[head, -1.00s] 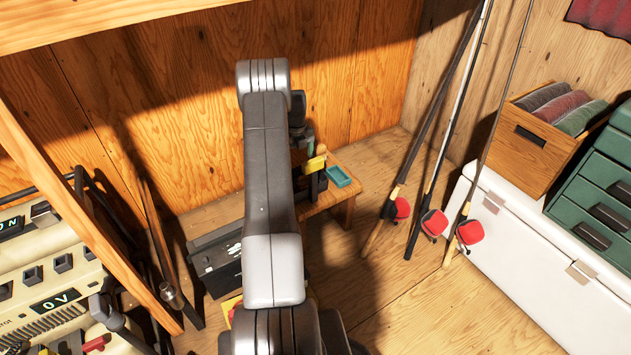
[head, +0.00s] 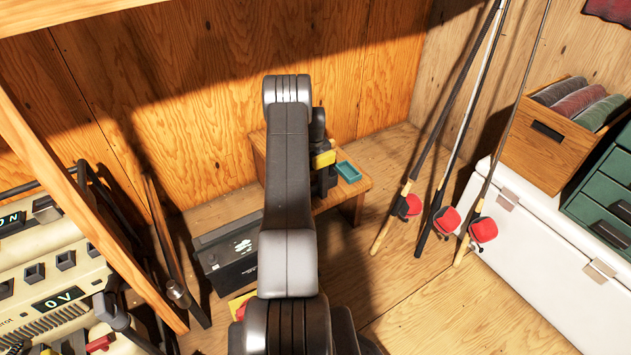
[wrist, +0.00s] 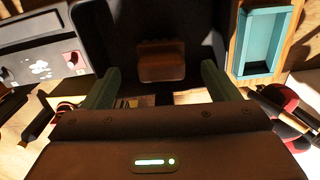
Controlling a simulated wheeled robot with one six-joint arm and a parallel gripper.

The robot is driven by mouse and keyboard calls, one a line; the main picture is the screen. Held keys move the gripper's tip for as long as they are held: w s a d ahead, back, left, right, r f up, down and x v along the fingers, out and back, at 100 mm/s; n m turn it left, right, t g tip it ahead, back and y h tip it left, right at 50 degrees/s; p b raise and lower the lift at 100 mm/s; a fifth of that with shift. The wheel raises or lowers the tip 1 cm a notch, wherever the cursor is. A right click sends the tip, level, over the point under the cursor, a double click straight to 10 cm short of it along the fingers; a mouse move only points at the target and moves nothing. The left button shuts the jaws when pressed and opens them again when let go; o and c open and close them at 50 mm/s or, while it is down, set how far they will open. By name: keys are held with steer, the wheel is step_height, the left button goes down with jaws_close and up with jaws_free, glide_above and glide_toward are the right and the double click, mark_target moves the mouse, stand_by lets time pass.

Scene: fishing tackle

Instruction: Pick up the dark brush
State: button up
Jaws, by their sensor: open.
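My gripper (wrist: 155,76) is open in the wrist view, with its two greenish fingers spread left and right. Beyond and between them is a shaded brown block-like thing (wrist: 162,62) on a dark ground. It may be the dark brush, but shadow keeps me from being sure. No grip on it shows. In the head view my own arm covers most of the spot in front of the small wooden stool (head: 360,185), and I cannot make out the brush there.
A teal tray (head: 348,172) sits on the stool; it also shows in the wrist view (wrist: 243,45). A dark battery box (head: 235,272) stands to the left. Several rods (head: 447,170) lean at the right, beside a white cooler (head: 530,245). Floor between is clear.

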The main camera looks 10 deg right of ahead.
steer(key=f, duration=0.2)
steer(key=f+b, duration=0.1)
steer(key=f, duration=0.1)
steer(key=shift+w+f, duration=0.2)
steer(key=shift+f, duration=0.05)
steer(key=c, duration=1.1)
steer(key=shift+r, duration=0.15)
step_height(320, 180, up, 18)
steer(key=p, duration=0.3)
